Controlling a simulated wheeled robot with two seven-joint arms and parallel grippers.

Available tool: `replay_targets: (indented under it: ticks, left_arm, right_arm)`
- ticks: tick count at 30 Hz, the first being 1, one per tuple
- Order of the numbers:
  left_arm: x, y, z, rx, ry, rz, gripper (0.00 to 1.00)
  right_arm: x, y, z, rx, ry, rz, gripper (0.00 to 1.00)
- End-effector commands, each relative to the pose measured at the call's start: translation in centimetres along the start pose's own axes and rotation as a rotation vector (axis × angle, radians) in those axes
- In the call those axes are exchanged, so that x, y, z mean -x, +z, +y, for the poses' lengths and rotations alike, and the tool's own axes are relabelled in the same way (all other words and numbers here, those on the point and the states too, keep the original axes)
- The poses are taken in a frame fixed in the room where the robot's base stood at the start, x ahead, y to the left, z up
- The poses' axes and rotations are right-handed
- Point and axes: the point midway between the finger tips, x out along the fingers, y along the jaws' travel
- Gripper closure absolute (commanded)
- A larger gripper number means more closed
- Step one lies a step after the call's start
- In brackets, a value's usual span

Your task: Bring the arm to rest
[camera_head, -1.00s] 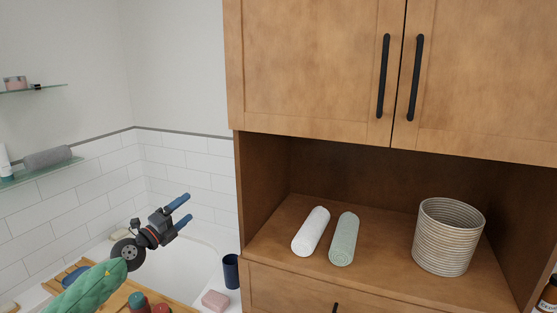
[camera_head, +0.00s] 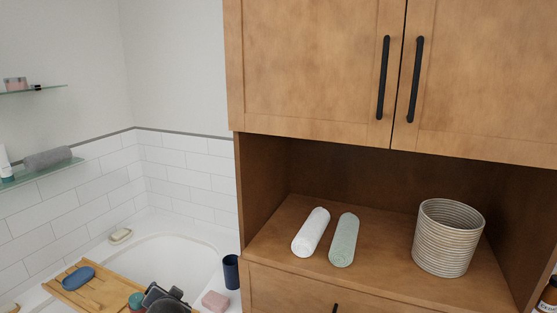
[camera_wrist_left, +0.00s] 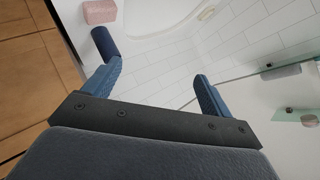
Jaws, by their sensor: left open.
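My left gripper (camera_wrist_left: 156,72) is open and empty in the left wrist view, its two blue fingers spread apart with the bathtub behind them. In the head view only dark parts of my left wrist show at the bottom edge, over the wooden bath tray (camera_head: 98,292). The fingers cannot be made out there. My right gripper is in neither view.
A dark blue cup (camera_head: 231,271) and a pink block (camera_head: 215,301) stand on the tub edge. White (camera_head: 311,232) and green (camera_head: 344,240) rolled towels and a woven basket (camera_head: 447,238) sit in the wooden cabinet (camera_head: 275,215). Glass shelves (camera_head: 30,178) are at left.

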Motion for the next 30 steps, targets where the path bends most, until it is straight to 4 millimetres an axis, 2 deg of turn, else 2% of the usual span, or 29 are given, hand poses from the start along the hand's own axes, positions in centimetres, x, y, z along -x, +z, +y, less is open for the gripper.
replay_targets:
  ticks: [1,3,9,17,24,30]
  left_arm:
    - [1.2,1.8,2.6,0.021,0.082,-0.049,0.15]
    - [3.0,4.1,5.8,0.05,0.189,-0.11,0.15]
    - [8.3,8.6,13.2,0.128,0.431,-0.196,0.15]
    - [13.9,14.1,19.3,0.226,0.585,-0.293,0.15]
    - [18.2,20.3,24.3,0.292,0.674,-0.435,0.15]
    - [21.3,24.3,27.1,0.309,0.72,-0.526,0.15]
  right_arm:
    - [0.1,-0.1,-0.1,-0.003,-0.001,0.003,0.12]
    - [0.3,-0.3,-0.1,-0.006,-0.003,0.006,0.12]
    - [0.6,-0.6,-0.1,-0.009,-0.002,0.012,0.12]
    - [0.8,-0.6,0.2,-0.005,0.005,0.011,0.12]
    - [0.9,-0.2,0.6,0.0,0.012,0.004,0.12]
    - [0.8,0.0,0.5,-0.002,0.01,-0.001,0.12]
